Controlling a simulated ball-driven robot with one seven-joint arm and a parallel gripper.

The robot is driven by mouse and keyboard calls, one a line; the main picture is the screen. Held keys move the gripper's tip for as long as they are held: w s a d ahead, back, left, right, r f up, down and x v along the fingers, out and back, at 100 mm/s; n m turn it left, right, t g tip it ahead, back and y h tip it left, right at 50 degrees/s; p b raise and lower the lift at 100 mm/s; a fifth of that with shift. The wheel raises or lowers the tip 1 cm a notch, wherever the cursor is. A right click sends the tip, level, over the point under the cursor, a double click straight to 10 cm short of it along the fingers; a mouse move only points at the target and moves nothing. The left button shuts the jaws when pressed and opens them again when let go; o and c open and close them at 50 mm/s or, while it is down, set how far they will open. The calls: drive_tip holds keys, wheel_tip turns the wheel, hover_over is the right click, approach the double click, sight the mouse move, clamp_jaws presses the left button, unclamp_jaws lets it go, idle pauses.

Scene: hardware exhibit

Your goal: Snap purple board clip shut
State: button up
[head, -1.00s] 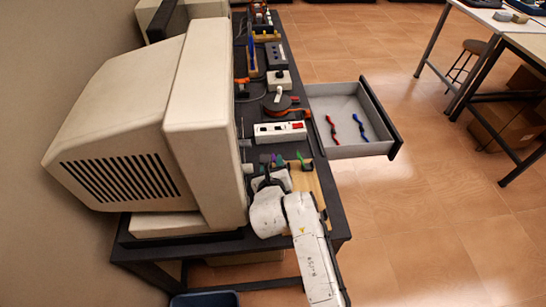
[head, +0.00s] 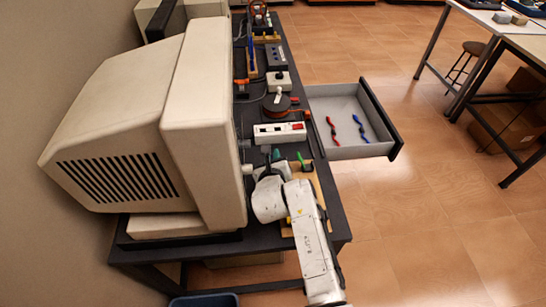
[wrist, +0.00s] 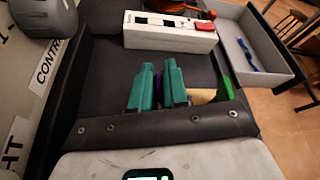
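My gripper (wrist: 159,88) shows in the wrist view as two teal fingers standing close together over the board. The narrow gap between the fingers is filled with purple, which I take for the purple board clip (wrist: 159,87). Most of the clip is hidden by the fingers, so I cannot see its latch or whether it is snapped. In the head view the teal fingertips (head: 276,154) show just beyond my wrist, and the clip is hidden. A green clip (head: 301,162) stands upright on the wooden board (head: 317,188), right of the fingers; it also shows in the wrist view (wrist: 225,84).
A white power strip (head: 280,133) lies just beyond the board. A large beige monitor (head: 205,120) stands close on the left. An open drawer (head: 345,152) with a red and a blue item sticks out right.

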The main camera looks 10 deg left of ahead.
clamp_jaws()
drive_tip(key=shift+d+r+p, duration=0.1)
drive_tip(key=shift+r+p, duration=0.05)
drive_tip(key=shift+p, duration=0.4)
drive_tip(key=shift+r+p, duration=0.15)
drive_tip(key=shift+p, duration=0.25)
drive_tip(key=p, duration=0.1)
drive_tip(key=m+p, duration=0.1)
drive_tip(key=p, duration=0.1)
drive_tip(key=shift+w+d+r+y, duration=0.1)
drive_tip(key=shift+d+r+y, duration=0.05)
drive_tip(key=shift+d+y, duration=0.25)
drive_tip(key=p, duration=0.1)
drive_tip(key=m+p, duration=0.1)
drive_tip(key=shift+w+d+g+y+p, duration=0.15)
drive_tip(key=shift+d+g+y+p, duration=0.1)
drive_tip(key=shift+g+y+p, duration=0.1)
drive_tip(key=shift+w+d+f+m+y+p, duration=0.15)
drive_tip(key=shift+d+m+y+p, duration=0.15)
drive_tip(key=shift+m, duration=0.25)
drive_tip(key=shift+s+d+f+m+y+p, duration=0.15)
drive_tip(key=shift+m+y+p, duration=0.15)
drive_tip(key=shift+m, duration=0.25)
drive_tip(key=shift+w+d+f+m+y, duration=0.1)
drive_tip(key=shift+d+m+y, duration=0.1)
drive_tip(key=shift+m+y, duration=0.25)
drive_tip(key=shift+w+d+m+y, duration=0.15)
drive_tip(key=shift+m+y, duration=0.15)
drive_tip(key=shift+m, duration=0.15)
drive_tip(key=shift+g, duration=0.25)
